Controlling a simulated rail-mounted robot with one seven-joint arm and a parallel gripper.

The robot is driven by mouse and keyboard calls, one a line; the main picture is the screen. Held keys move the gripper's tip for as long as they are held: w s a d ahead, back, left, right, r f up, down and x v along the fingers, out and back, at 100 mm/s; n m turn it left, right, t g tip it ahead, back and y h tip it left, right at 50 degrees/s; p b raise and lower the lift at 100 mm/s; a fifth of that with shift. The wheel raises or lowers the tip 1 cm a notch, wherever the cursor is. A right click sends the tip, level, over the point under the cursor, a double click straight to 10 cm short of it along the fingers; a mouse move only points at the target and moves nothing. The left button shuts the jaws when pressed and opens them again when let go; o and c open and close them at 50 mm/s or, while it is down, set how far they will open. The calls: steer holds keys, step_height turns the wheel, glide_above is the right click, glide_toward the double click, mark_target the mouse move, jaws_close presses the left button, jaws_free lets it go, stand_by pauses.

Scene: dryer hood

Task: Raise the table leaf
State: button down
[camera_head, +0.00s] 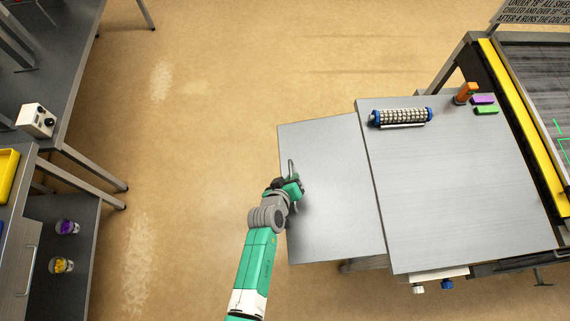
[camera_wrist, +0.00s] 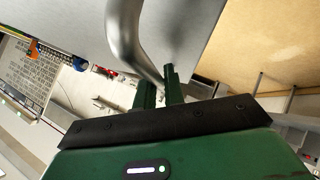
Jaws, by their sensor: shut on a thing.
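The table leaf (camera_head: 335,150) is a plain grey metal panel at the left side of the grey table (camera_head: 460,190) in the head view. It spreads out to the left of the table's edge, and its exact tilt is hard to judge. A curved metal handle (camera_head: 291,168) is at the leaf's left part. My gripper (camera_head: 294,185) is at this handle. In the wrist view, the bent handle bar (camera_wrist: 128,40) runs down to my gripper's green fingers (camera_wrist: 160,88), which are shut on it. The leaf's grey face (camera_wrist: 185,30) lies behind the bar.
On the table lie a roller with blue ends (camera_head: 401,117), an orange object (camera_head: 466,93), and purple (camera_head: 484,99) and green (camera_head: 486,110) blocks. A yellow-edged conveyor (camera_head: 525,125) stands at right. Benches (camera_head: 75,65) stand at left. The floor between is clear.

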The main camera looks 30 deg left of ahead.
steer(key=shift+w+d+r+p, duration=0.15)
steer(key=shift+r+p, duration=0.3)
steer(key=shift+r, duration=0.35)
steer(key=shift+w+d+r+p, duration=0.1)
steer(key=shift+r+p, duration=0.4)
steer(key=shift+r, duration=0.35)
steer(key=shift+w+d+r+p, duration=0.15)
steer(key=shift+r+p, duration=0.3)
steer(key=shift+r, duration=0.35)
steer(key=shift+s, duration=0.1)
steer(key=c, duration=1.5)
jaws_free()
steer(key=shift+d, duration=0.1)
steer(key=v, duration=0.7)
steer(key=shift+s+r+p, duration=0.25)
steer(key=shift+p, duration=0.15)
